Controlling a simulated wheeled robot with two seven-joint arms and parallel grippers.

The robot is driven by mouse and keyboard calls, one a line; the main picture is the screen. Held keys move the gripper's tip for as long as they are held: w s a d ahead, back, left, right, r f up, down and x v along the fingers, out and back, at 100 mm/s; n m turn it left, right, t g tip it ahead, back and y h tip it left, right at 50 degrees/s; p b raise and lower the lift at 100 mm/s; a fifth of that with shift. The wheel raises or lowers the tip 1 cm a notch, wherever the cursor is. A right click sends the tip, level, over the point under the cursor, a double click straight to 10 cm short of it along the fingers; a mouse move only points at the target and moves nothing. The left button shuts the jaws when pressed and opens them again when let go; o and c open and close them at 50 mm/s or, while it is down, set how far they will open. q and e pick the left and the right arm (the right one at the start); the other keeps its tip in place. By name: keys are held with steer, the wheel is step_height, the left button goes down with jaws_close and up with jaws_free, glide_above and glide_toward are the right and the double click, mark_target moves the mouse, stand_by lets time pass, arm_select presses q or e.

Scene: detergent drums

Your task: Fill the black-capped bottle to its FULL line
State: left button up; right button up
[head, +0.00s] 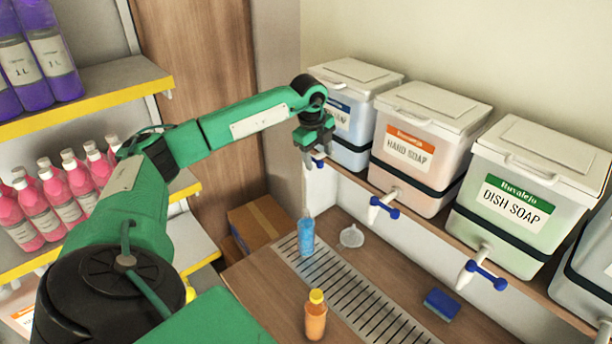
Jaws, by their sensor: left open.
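A bottle holding blue liquid (306,238) stands upright on the slotted drip grate (345,293), below the tap of the leftmost drum (350,112). No black cap can be made out on it, and its FULL line is too small to read. My left gripper (314,148) is open, pointing down at that drum's tap (318,163); the fingers partly hide the tap. I cannot tell whether they touch it or whether liquid is running. That drum's blue label is partly hidden. My right gripper is not in view.
A hand soap drum (425,179) and a dish soap drum (520,240) stand to the right, their blue-handled taps jutting over the counter. An orange bottle with yellow cap (316,318), a clear funnel (352,237) and a blue sponge (441,304) are on the counter. Shelves with bottles stand left.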

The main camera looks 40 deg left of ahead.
arm_select(q)
steer(key=shift+s+r+p, duration=0.15)
steer(key=shift+r+p, duration=0.45)
steer(key=shift+r, duration=0.5)
steer(key=shift+s+r+p, duration=0.15)
steer(key=shift+r+p, duration=0.4)
steer(key=shift+r, duration=0.55)
steer(key=shift+r, duration=0.15)
step_height(320, 180, up, 13)
steer(key=s+b, duration=0.2)
steer(key=b, duration=0.2)
steer(key=shift+s+b, duration=0.35)
